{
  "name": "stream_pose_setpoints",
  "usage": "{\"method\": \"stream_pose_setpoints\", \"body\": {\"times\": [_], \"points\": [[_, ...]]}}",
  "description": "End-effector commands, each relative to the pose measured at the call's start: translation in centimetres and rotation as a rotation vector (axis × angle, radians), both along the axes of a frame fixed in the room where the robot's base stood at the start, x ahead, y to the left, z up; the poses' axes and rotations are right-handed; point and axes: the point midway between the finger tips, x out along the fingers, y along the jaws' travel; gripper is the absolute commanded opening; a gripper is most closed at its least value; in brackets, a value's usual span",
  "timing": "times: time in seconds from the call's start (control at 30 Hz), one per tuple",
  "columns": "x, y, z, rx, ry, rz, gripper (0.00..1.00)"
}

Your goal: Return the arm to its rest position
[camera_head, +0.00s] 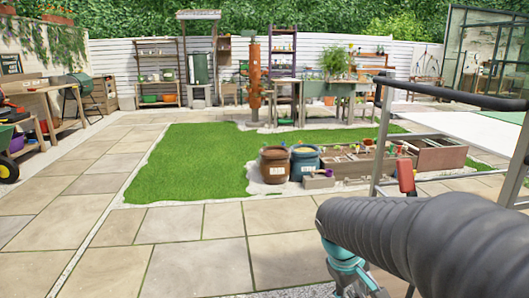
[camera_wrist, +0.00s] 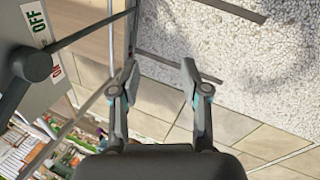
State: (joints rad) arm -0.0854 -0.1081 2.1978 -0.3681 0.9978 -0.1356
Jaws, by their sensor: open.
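My gripper (camera_wrist: 159,72) shows in the wrist view with its two fingers apart and nothing between them. Paving and a strip of pale pebbled ground lie behind the fingertips. In the head view my arm, in a grey ribbed sleeve with a teal joint, reaches across the lower right. The gripper itself cannot be made out in the head view.
A grey panel (camera_wrist: 28,95) with OFF and ON labels and a dark knob is close on the left in the wrist view. A metal frame (camera_head: 384,130) stands beside my arm. Brown (camera_head: 273,168) and blue (camera_head: 305,165) pots stand beyond; paving (camera_head: 120,260) at left is clear.

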Motion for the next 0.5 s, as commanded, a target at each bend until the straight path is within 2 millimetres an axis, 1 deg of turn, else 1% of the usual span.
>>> {"method": "stream_pose_setpoints", "body": {"times": [0.03, 0.2, 0.4, 0.5], "points": [[-1.5, 0.6, 0.4, 0.051, -0.038, -0.054, 0.46], [-5.6, 2.6, 1.1, 0.215, -0.148, -0.216, 0.46], [-9.9, 4.1, 2.1, 0.355, -0.254, -0.308, 0.46], [-11.6, 4.3, 2.7, 0.392, -0.301, -0.325, 0.46]]}}
